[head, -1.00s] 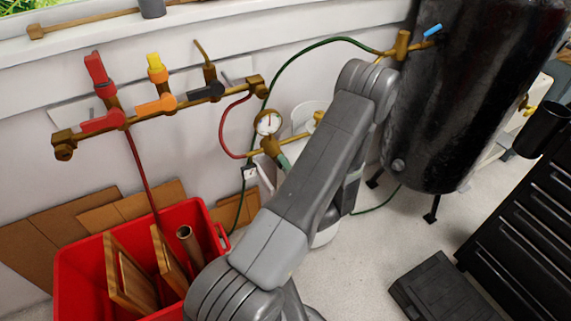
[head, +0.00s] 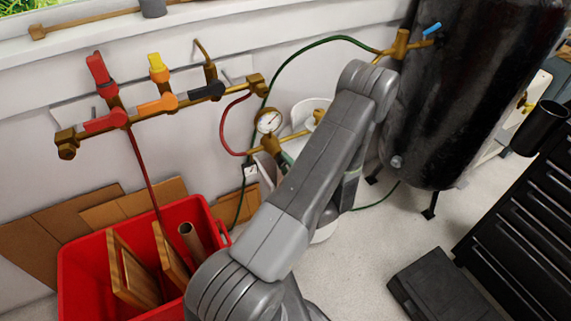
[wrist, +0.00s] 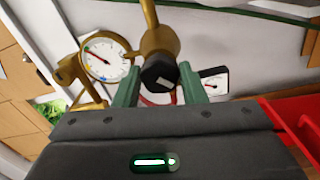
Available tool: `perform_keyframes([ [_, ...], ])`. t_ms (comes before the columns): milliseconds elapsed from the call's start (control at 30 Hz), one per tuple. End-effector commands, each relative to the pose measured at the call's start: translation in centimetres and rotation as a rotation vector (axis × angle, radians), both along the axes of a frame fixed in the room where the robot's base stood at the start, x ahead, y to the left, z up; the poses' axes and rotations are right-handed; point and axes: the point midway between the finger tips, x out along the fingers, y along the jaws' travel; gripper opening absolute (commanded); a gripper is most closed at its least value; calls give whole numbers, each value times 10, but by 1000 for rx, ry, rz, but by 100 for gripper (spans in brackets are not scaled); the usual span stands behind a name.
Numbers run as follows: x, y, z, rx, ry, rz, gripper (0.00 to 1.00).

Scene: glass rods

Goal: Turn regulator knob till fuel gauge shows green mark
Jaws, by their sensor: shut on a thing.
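The black regulator knob (wrist: 158,76) sits on a brass body in the wrist view. My gripper (wrist: 160,84) has its two green fingers on either side of it and is shut on it. The round white fuel gauge (wrist: 103,57) is left of the knob, with a needle pointing to the upper left and small coloured marks near its rim. I cannot tell that the needle is on a green mark. In the head view the gauge (head: 269,120) is on the brass piping, and my arm hides the knob and most of the gripper.
A brass manifold (head: 140,113) with coloured valve handles is on the wall. A red crate (head: 80,270) holds wooden pieces. A black tank (head: 445,90) and drawer cabinet (head: 525,200) are at the right.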

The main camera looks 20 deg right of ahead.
Motion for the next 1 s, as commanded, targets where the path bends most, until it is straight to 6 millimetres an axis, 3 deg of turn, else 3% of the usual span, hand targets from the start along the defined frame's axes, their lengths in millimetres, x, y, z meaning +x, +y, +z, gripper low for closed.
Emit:
perform_keyframes([
  [200, 0, -1, -1, 0, 1, -2, 15],
  [233, 0, -1, -1, 0, 1, -2, 39],
  [333, 0, 0, -1, -1, 1, -2, 59],
  [733, -6, -2, -1, -1, 1, -2, 59],
  [1000, -51, -9, -1, 0, 1, -6, 59],
])
